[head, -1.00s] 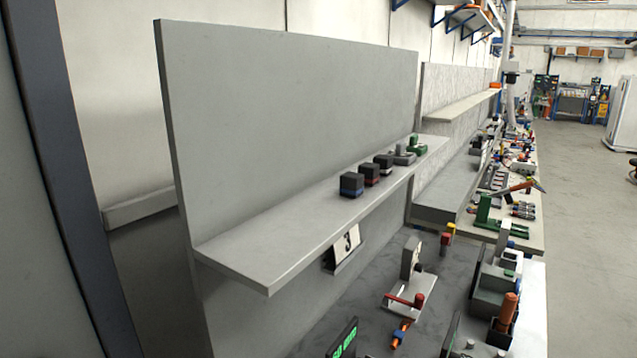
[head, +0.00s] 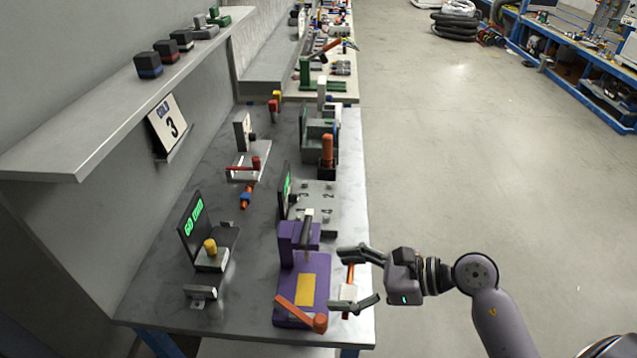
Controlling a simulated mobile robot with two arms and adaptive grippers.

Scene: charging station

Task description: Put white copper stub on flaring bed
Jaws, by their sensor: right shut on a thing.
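My right gripper (head: 343,281) reaches in from the right at the front right edge of the table. My left gripper is out of view.
A grey plate with numbered places (head: 318,198) stands behind the purple device. A green-lit display (head: 194,219) and a small block with a yellow knob (head: 211,256) are to the left. A shelf (head: 95,115) overhangs the left side.

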